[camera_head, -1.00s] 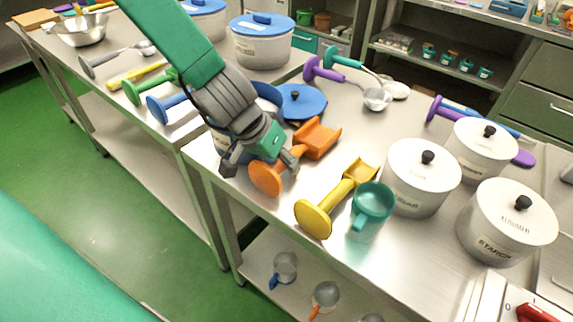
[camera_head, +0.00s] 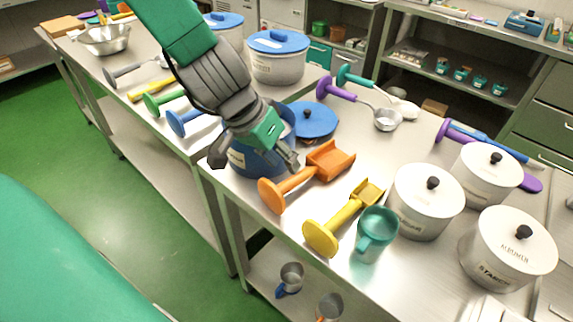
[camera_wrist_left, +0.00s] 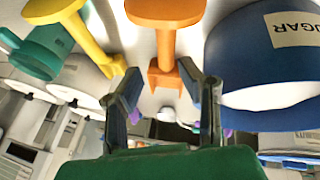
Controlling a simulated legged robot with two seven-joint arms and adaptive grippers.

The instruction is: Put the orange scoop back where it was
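The orange scoop (camera_head: 325,160) lies on the metal table, its round handle end (camera_head: 271,195) toward the table's front edge. It lies beside the yellow scoop (camera_head: 345,217). My left gripper (camera_head: 255,162) is open, over the blue sugar pot, just left of the orange scoop. In the left wrist view the two fingers (camera_wrist_left: 163,95) are spread with nothing held between them. The orange scoop (camera_wrist_left: 166,45) shows beyond the gap between the fingertips, apart from them. My right gripper is not in view.
The blue sugar pot (camera_wrist_left: 240,60) stands close by the left gripper, its blue lid (camera_head: 314,120) behind on the table. A teal mug (camera_head: 375,235) and several lidded white pots (camera_head: 425,205) stand to the right. Purple and teal ladles lie at the back.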

